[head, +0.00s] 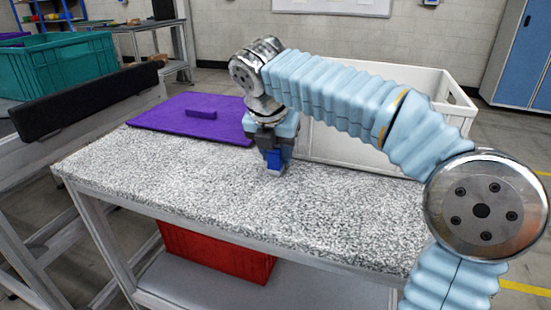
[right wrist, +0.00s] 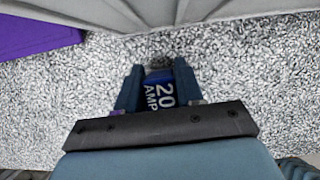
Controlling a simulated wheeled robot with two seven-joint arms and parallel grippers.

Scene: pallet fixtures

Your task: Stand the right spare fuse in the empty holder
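My right gripper (head: 274,158) is over the speckled worktop, pointing down in front of the white crate. Its fingers are closed on both sides of a blue fuse (head: 274,160), whose light tip points down close to the worktop. The right wrist view shows the fuse (right wrist: 160,92) between the fingertips (right wrist: 158,88), with "20 AMP" in white on its face. I cannot tell whether its tip touches the worktop. No fuse holder can be made out in either view; the arm and the crate hide part of the worktop. My left gripper is not in view.
A purple mat (head: 160,118) with a raised purple bar (head: 201,113) lies left of the gripper. The white crate (head: 345,143) stands behind it. A red bin (head: 215,252) is below the worktop (head: 190,180), whose front left is clear. A teal crate (head: 65,68) is far left.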

